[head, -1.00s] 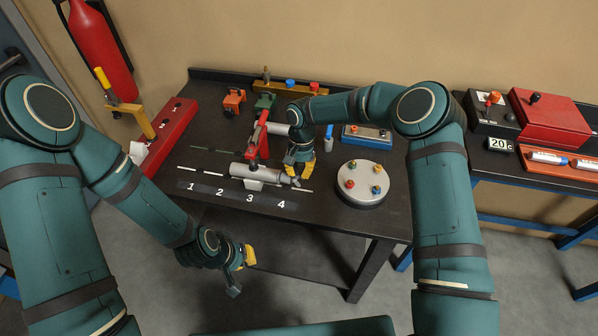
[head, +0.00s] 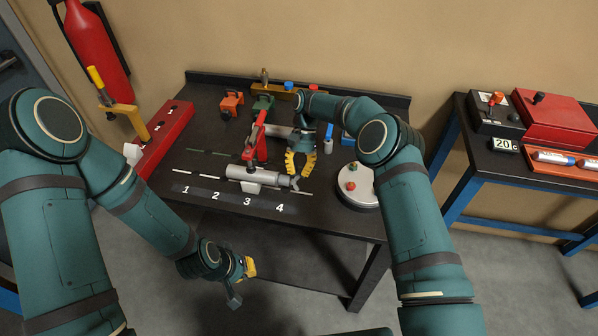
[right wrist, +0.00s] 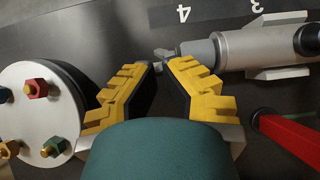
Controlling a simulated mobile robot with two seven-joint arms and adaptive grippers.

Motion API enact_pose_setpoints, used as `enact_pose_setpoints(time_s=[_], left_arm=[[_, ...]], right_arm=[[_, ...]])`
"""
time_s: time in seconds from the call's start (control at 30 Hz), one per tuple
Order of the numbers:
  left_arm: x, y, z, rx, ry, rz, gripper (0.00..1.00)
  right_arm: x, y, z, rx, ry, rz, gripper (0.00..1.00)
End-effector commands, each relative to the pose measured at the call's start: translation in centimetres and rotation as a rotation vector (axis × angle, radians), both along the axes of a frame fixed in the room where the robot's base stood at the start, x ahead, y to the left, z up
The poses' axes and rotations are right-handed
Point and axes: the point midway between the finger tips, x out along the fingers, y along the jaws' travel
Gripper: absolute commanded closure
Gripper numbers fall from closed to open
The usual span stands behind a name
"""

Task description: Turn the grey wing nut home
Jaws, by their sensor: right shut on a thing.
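The grey wing nut (right wrist: 164,54) sits at the narrow end of a grey cylinder (right wrist: 248,48) in the right wrist view. In the head view the cylinder (head: 240,172) lies on the dark bench, with the wing nut (head: 295,184) at its right end. My right gripper (right wrist: 165,64) is shut on the wing nut, with its yellow fingertips at either side of it. In the head view the right gripper (head: 299,178) comes down from behind and partly hides that end. My left gripper (head: 243,281) hangs in front of the bench, away from the cylinder; its jaw opening is unclear.
A round white plate (head: 350,197) with coloured nuts is close by on the right, partly behind my right arm. White numbers mark the bench's front strip. A red block (head: 172,125) stands at the left.

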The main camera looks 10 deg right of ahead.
Motion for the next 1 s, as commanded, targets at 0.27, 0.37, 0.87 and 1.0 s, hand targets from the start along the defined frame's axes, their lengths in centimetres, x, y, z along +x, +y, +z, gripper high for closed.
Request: enact_pose_setpoints(time_s=[0.27, 0.37, 0.87, 1.0], left_arm=[[0.0, 0.0, 0.0, 0.0, 0.0, -0.001, 1.0], [0.0, 0.0, 0.0, 0.0, 0.0, -0.001, 1.0], [0.0, 0.0, 0.0, 0.0, 0.0, -0.001, 1.0], [0.0, 0.0, 0.0, 0.0, 0.0, -0.001, 1.0]], right_arm=[[-0.5, 0.0, -0.6, -0.004, 0.016, 0.006, 0.84], [-0.4, 0.0, -0.5, -0.003, 0.014, 0.005, 0.51], [0.3, -0.1, 0.4, -0.003, 0.002, 0.001, 0.51], [1.3, -0.3, 1.7, -0.002, 0.001, 0.001, 0.51]])
